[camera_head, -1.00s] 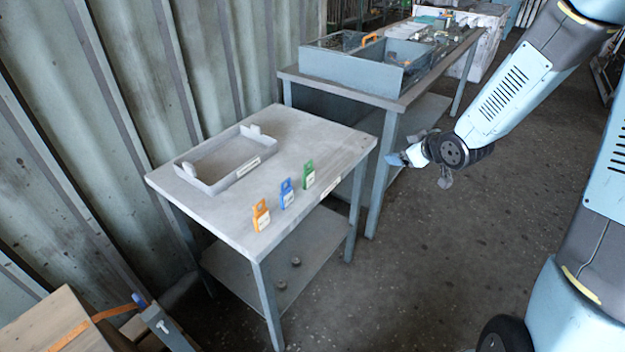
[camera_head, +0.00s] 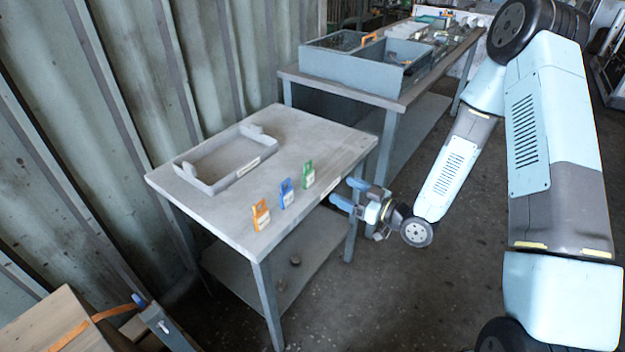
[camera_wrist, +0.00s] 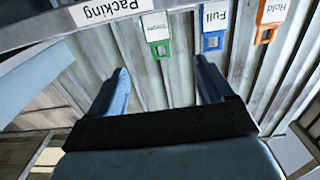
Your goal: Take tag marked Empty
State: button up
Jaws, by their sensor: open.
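Three tags stand in a row near the front edge of the small table (camera_head: 310,130): an orange tag (camera_head: 261,215), a blue tag (camera_head: 286,194) and a green tag (camera_head: 308,176). In the wrist view, which is upside down, the orange tag (camera_wrist: 271,18) reads "Hold" and the blue tag (camera_wrist: 214,24) reads "Full". The print on the green tag (camera_wrist: 156,28) is too small to read. My gripper (camera_head: 346,192) is open and empty, off the table's right front edge and apart from the tags. In the wrist view, the green tag appears between its fingers (camera_wrist: 162,66), farther off.
A grey tray (camera_head: 226,160) lies on the table behind the tags. A "Packing" label (camera_wrist: 110,10) is on the table edge. A longer bench (camera_head: 388,92) with a grey bin (camera_head: 345,70) stands behind. A corrugated wall (camera_head: 110,90) is at left. The table around the tags is clear.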

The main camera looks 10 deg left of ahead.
aim_at(310, 173)
jog(key=x, duration=1.3)
jog(key=shift+w+a+r, duration=0.1)
jog(key=shift+a+r, duration=0.05)
jog(key=shift+a, duration=0.15)
jog(key=c, duration=1)
jog(key=shift+c, duration=0.2)
